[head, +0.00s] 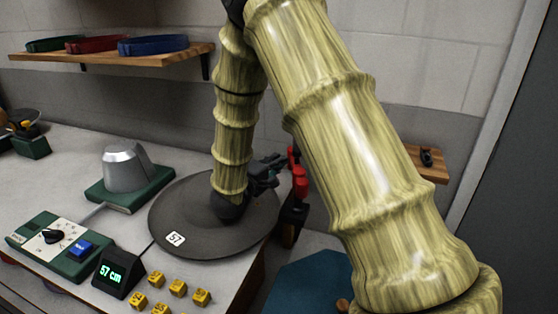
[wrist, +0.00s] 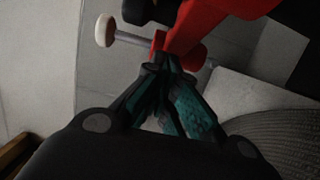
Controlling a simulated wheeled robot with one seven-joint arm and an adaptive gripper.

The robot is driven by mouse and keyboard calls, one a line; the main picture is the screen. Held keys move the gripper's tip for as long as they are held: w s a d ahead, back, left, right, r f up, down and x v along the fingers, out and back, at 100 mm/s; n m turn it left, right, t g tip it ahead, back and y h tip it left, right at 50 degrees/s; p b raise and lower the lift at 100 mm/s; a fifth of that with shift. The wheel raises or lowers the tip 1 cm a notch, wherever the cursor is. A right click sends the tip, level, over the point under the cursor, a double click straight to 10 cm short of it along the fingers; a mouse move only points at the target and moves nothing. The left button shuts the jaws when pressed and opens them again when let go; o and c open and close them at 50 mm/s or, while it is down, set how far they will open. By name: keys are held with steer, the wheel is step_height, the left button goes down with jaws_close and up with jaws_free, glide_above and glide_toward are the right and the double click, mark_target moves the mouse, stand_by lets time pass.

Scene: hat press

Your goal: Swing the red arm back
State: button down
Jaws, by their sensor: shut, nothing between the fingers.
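The red arm (head: 298,178) stands at the right edge of the counter in the head view, partly hidden by my own arm. In the wrist view the red arm (wrist: 200,28) comes down from the top, with a metal rod and a pale round knob (wrist: 105,30) to its left. My gripper (head: 280,168) is just left of the red arm. In the wrist view my gripper (wrist: 168,68) is shut and empty, its fingertips at the lower end of the red arm. I cannot tell whether they touch it.
A dark round hat brim or disc (head: 185,215) marked 57 lies below my gripper. A metal block (head: 127,168) on a green base, a dial panel (head: 60,240), a display (head: 118,272) and several yellow cubes (head: 178,287) are on the counter. A shelf (head: 110,58) holds hat bands.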

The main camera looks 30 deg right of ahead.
steer(key=v, duration=1)
steer(key=shift+s+a, duration=0.25)
steer(key=shift+a, duration=0.1)
